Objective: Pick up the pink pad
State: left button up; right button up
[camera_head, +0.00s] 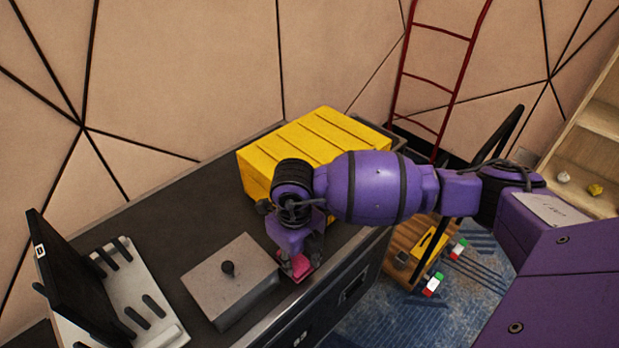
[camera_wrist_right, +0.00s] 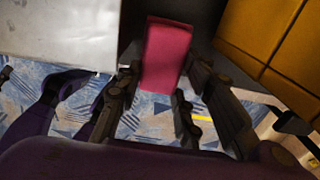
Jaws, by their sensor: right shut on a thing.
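The pink pad (camera_head: 300,268) is at the front edge of the dark counter (camera_head: 150,225), just right of a grey box with a black knob (camera_head: 235,280). My right gripper (camera_head: 297,262) reaches down over the pad and is shut on it. In the right wrist view the pad (camera_wrist_right: 167,52) shows as a flat pink slab between the two fingers of my right gripper (camera_wrist_right: 163,85), with carpet visible past its near end. The fingers hide part of the pad in the head view. I cannot tell whether it touches the counter. My left gripper is not in view.
A yellow ridged case (camera_head: 310,140) stands close behind my right wrist. A black screen (camera_head: 72,280) stands in a white rack (camera_head: 150,300) at the left. A red ladder (camera_head: 440,70) leans at the back. The counter's back left is clear.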

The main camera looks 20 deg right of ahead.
aim_at(297, 261)
notch_tip(297, 261, up, 15)
jog(key=shift+r, duration=0.2)
jog(key=o, duration=0.6)
jog(key=shift+c, duration=0.2)
jog(key=c, duration=0.4)
